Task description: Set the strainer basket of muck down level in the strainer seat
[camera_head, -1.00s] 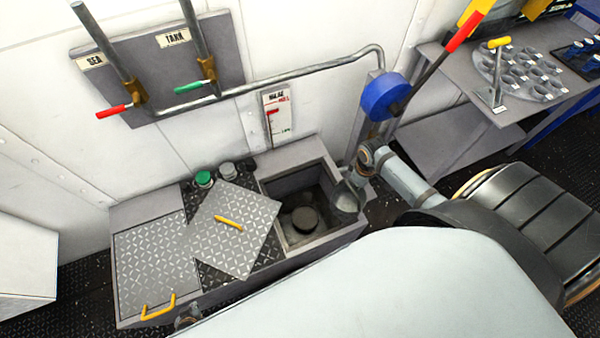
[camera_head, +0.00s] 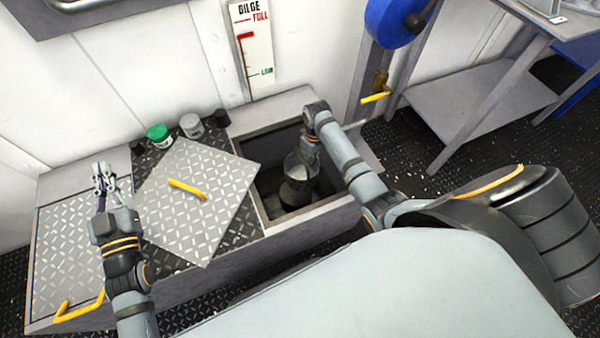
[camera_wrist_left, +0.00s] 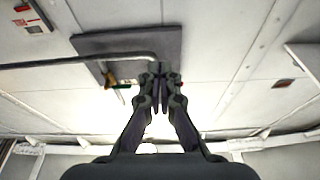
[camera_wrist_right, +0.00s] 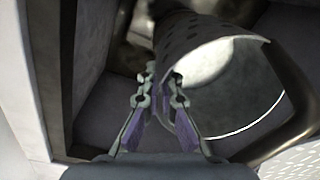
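The strainer basket (camera_head: 297,166) is a grey metal cup, inside the open well and over or partly in the dark round strainer seat (camera_head: 294,193). I cannot tell whether it touches the seat. My right gripper (camera_head: 309,150) is shut on the basket's rim. The right wrist view shows the fingertips (camera_wrist_right: 161,98) at the rim, the perforated wall and pale inside of the basket (camera_wrist_right: 215,80); no muck can be made out. My left gripper (camera_head: 102,172) is shut and empty, raised over the left deck plate; its fingers show in the left wrist view (camera_wrist_left: 159,92).
A loose chequered plate (camera_head: 195,215) with a yellow handle lies askew left of the well (camera_head: 320,212). A green-lidded jar (camera_head: 158,137) and a grey jar (camera_head: 191,126) stand behind it. A bilge gauge (camera_head: 251,45) is on the wall; a grey bench (camera_head: 460,105) stands right.

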